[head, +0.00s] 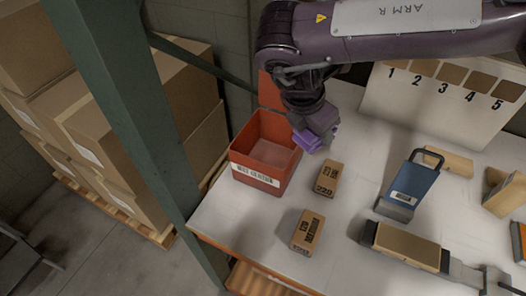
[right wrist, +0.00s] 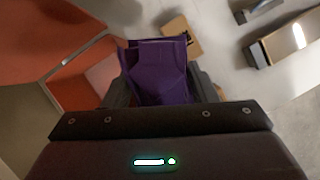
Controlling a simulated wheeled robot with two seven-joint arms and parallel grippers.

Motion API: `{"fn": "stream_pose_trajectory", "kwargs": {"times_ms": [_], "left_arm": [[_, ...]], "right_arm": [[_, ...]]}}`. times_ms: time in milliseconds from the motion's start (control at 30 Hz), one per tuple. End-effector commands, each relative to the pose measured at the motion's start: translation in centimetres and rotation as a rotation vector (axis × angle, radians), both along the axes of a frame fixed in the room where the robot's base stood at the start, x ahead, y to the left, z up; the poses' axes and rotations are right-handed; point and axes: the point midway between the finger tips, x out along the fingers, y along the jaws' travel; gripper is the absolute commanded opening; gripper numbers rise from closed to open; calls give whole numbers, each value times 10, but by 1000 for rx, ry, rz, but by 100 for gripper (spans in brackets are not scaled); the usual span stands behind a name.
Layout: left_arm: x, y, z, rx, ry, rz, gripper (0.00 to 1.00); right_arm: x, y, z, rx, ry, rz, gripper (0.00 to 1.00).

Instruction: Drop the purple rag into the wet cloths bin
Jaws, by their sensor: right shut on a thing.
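The purple rag (head: 316,137) is held in my right gripper (head: 318,127), at the right edge of the red bin and above the table. In the right wrist view the purple rag (right wrist: 160,70) sits between the two dark fingers of the right gripper (right wrist: 162,88), which are shut on it. The red bin (head: 258,177) stands open on the left end of the table, with a white label on its front; the label's words are too small to read surely. The bin also shows in the right wrist view (right wrist: 70,85). My left gripper is not in view.
Two labelled sanding blocks (head: 327,178) (head: 308,232) lie right of and in front of the bin. A blue tool (head: 412,186) and a clamped block (head: 405,243) are farther right. A numbered board (head: 440,95) stands behind. A green post (head: 130,110) rises left of the table.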

Motion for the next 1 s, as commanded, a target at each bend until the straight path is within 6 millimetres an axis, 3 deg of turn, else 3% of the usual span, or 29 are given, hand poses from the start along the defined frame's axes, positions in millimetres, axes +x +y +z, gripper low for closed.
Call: {"fn": "stream_pose_trajectory", "kwargs": {"times_ms": [200, 500, 733, 1000], "left_arm": [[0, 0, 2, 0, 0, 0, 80], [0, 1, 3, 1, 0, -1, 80], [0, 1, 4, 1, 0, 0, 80], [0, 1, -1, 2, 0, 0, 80]], "right_arm": [[13, 28, 13, 3, -2, 437, 31], [29, 60, 33, 3, -1, 930, 31], [36, 75, 46, 0, -1, 1164, 31], [38, 79, 44, -2, 2, 1237, 31]]}}
